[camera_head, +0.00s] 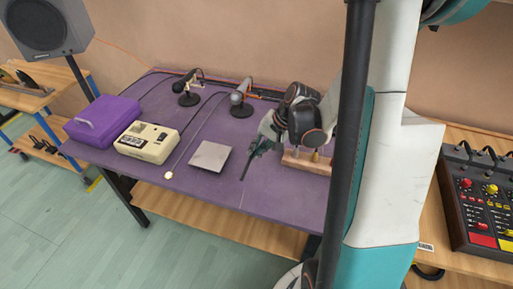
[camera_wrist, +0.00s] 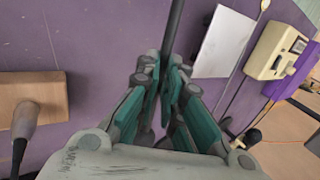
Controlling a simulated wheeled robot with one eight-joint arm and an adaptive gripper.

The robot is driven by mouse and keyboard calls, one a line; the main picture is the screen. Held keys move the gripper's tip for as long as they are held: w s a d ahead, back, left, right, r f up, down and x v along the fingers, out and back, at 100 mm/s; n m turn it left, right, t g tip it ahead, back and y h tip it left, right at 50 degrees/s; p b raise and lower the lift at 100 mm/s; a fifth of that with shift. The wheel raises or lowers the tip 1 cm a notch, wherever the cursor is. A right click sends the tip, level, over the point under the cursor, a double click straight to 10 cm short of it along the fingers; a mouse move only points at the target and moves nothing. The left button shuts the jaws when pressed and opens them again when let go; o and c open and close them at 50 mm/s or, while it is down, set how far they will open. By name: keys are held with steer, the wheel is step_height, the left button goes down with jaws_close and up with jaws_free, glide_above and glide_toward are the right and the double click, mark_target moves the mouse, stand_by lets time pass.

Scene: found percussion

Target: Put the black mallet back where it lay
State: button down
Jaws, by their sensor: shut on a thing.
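My gripper (camera_head: 258,148) is over the purple table, left of the wooden block. It is shut on the black mallet (camera_head: 246,167), whose dark shaft points down and towards the table's front edge. In the wrist view the mallet (camera_wrist: 174,30) runs up from between the fingertips (camera_wrist: 172,78) and out of the top of the picture. Its far end is not in that view, and I cannot tell whether it touches the table.
A pale square plate (camera_head: 210,156) lies left of my gripper. A thin stick with a cream ball (camera_head: 168,175) lies beyond it, near a cream recorder (camera_head: 146,142) and a purple case (camera_head: 103,122). Two microphones (camera_head: 240,98) stand at the back.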

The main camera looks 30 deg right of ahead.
mark_target(252, 165)
steer(key=shift+f+b, duration=1.95)
steer(key=shift+f, duration=0.8)
steer(key=c, duration=1.7)
jaws_free()
steer(key=shift+f, duration=0.1)
steer(key=shift+o, duration=0.2)
steer(key=v, duration=1.2)
steer(key=shift+a, duration=0.15)
